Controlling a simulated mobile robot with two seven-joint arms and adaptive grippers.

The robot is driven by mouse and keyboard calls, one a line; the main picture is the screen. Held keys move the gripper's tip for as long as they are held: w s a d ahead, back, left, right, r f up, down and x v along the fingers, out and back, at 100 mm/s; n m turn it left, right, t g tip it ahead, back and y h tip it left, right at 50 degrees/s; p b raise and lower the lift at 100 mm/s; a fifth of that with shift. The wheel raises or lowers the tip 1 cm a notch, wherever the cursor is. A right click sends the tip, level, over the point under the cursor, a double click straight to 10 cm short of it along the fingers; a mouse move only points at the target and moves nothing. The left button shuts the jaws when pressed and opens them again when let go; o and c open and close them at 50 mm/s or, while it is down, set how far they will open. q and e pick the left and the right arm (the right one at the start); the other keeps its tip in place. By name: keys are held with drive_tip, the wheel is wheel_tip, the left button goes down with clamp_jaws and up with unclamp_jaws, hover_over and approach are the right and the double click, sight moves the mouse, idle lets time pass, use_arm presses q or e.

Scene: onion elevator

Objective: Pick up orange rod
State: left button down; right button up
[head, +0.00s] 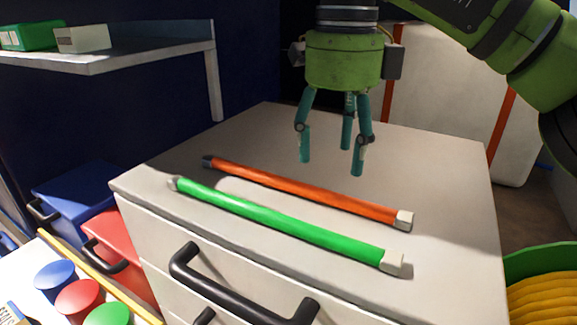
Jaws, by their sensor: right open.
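The orange rod (300,190) lies on the white cabinet top (440,165), with a dark cap at its left end and a pale cap at its right end. A green rod (280,223) lies in front of it, roughly parallel and apart from it, with pale end caps. My right gripper (335,165) has a green body and several teal fingers pointing down. It is open and empty, and appears to hang above the cabinet top near the middle of the orange rod. My left gripper does not show.
The cabinet's front has black handles (240,290). A shelf (120,55) with boxes is at the upper left. Blue (75,192) and red (112,238) bins stand left of the cabinet. A green round container (545,262) is at the right edge. The cabinet top is otherwise clear.

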sight(337, 197)
drive_tip(key=shift+s+f, duration=0.75)
drive_tip(key=shift+s, duration=0.1)
drive_tip(key=shift+s+d+f, duration=0.15)
drive_tip(key=shift+d+f, duration=0.05)
drive_tip(key=shift+f, duration=0.85)
drive_tip(key=shift+w+d+f+p, duration=0.1)
drive_tip(key=shift+w+f+p, duration=0.1)
drive_tip(key=shift+f, duration=0.35)
drive_tip(key=shift+w+f+p, duration=0.15)
drive_tip(key=shift+w+f, duration=0.05)
drive_tip(key=shift+f, duration=0.6)
drive_tip(key=shift+s, duration=0.1)
drive_tip(key=c, duration=0.9)
clamp_jaws()
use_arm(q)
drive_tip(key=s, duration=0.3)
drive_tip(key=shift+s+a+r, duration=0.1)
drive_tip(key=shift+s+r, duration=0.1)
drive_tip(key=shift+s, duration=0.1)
